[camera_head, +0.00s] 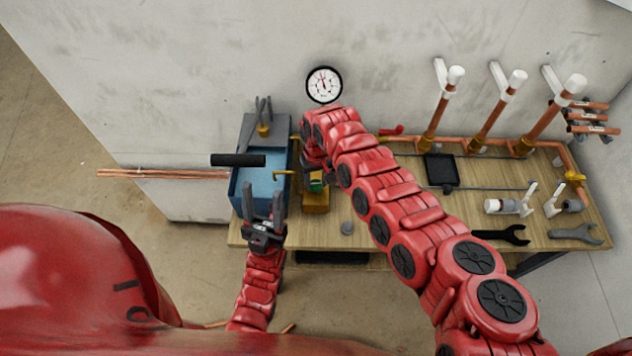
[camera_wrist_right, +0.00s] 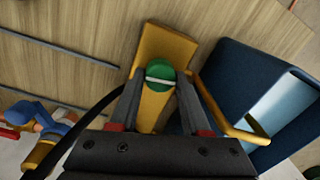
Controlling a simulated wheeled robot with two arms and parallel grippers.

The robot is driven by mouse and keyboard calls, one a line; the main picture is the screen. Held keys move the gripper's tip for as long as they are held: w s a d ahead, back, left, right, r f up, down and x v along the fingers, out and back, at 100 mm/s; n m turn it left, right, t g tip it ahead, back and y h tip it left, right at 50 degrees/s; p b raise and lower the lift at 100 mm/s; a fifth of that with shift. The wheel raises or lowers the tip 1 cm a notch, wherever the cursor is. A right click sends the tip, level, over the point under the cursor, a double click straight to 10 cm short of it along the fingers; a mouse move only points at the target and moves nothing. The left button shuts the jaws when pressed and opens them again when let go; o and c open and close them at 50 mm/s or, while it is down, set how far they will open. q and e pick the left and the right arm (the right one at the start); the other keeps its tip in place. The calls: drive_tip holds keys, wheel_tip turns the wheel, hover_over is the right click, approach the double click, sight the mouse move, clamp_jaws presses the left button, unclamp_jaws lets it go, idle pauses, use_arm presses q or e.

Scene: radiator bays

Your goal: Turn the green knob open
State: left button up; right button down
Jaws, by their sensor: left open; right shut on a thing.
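The green knob (camera_wrist_right: 160,72) sits on a yellow block-like body (camera_wrist_right: 160,42). A white line crosses its top, running nearly side to side between my fingers in the right wrist view. My right gripper (camera_wrist_right: 159,84) is shut on the green knob, one finger on each side. My left gripper (camera_head: 264,206) is open and empty, in front of the blue bin.
A blue bin (camera_head: 241,187) stands left of the yellow body, with a bent yellow pipe (camera_wrist_right: 240,132) between them. A gauge (camera_head: 323,85) hangs on the wall.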

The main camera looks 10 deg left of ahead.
drive_tip(key=shift+f+n+b, duration=0.2)
drive_tip(key=shift+n+b, duration=0.45)
drive_tip(key=shift+n, duration=0.25)
drive_tip(key=n+b, duration=1.1)
drive_tip(key=b, duration=0.2)
drive_tip(key=shift+a+n, duration=0.1)
drive_tip(key=shift+n, duration=0.2)
drive_tip(key=shift+r+n+h+b, duration=0.15)
drive_tip(key=shift+n+h+b, duration=0.15)
drive_tip(key=shift+n+b, duration=1.2)
drive_tip(key=shift+s, duration=0.1)
drive_tip(key=shift+c, duration=1.8)
unclamp_jaws()
drive_tip(key=shift+r, duration=0.15)
